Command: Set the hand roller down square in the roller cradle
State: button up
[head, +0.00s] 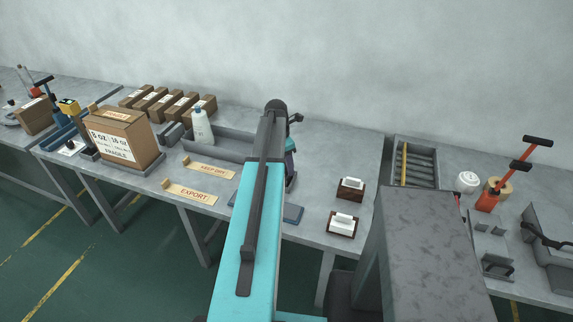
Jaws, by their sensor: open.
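I cannot pick out the hand roller or the roller cradle for certain; my teal arm hides the middle of the bench. A dark sliver of my gripper (291,181) shows just right of the arm, below the wrist, over the bench. Its fingertips are mostly hidden, and nothing shows held in it. A grey shallow tray (237,145) with a white bottle (202,127) stands left of the arm. A flat dark-blue pad (292,214) lies partly behind the arm near the front edge.
A large labelled carton (124,138) and a row of smaller cartons (168,104) stand left. Signs reading KEEP DRY (208,168) and EXPORT (190,192) lie on the bench. Two brown blocks with white tops (350,188) sit right. Orange-handled tools (490,198) stand on the right bench.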

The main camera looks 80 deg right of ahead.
notch_tip(320, 180, up, 14)
jog(key=w+a+b, duration=0.1)
jog(key=b, duration=0.2)
jog(key=shift+w+f+b, duration=0.2)
jog(key=shift+w+b, duration=0.1)
jog(key=shift+w, duration=0.05)
dwell(0.4)
dwell(0.8)
